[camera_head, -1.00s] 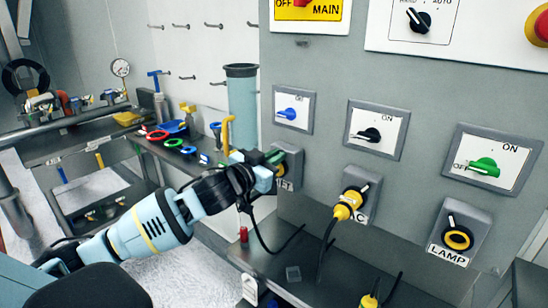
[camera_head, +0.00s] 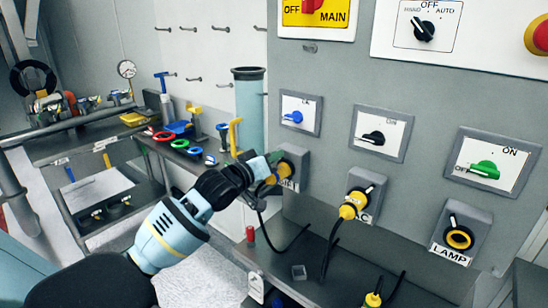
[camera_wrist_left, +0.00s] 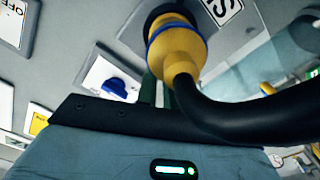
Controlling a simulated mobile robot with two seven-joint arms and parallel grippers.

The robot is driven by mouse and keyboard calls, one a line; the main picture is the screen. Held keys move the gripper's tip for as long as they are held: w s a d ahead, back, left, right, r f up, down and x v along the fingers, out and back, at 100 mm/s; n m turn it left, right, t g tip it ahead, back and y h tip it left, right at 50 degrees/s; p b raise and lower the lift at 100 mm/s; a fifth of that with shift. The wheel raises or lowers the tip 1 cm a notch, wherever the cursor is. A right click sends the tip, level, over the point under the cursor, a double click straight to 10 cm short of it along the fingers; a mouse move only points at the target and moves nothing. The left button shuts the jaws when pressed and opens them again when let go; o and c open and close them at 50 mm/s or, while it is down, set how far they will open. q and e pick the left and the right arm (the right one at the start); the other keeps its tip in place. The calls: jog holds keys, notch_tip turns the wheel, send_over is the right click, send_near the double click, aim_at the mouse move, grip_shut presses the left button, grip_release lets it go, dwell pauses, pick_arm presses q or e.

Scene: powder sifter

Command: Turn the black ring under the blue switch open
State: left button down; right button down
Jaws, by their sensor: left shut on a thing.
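The blue switch (camera_head: 292,117) sits on a white plate on the grey panel; it also shows in the wrist view (camera_wrist_left: 114,87). Below it is a socket with a yellow plug (camera_head: 287,168) in it and a black cable hanging down. In the wrist view the yellow plug (camera_wrist_left: 177,52) has a blue band, and the black ring (camera_wrist_left: 157,13) shows partly at the top edge. My left gripper (camera_head: 273,158) is at this socket, its green-tipped fingers shut on the black ring beside the plug. The exact contact is hidden. My right gripper is out of view.
A second yellow plug (camera_head: 350,208) sits under the black switch (camera_head: 373,138). The lamp socket (camera_head: 458,238) is under the green switch (camera_head: 484,170). A dark shelf (camera_head: 330,265) juts out below. A workbench with coloured tools stands at the left.

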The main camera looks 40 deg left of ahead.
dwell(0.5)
pick_arm(q)
jog(key=c, duration=1.5)
grip_release()
jog(key=shift+s, duration=0.1)
jog(key=s, duration=0.7)
jog(key=shift+s+a, duration=0.3)
jog(key=shift+a, duration=0.05)
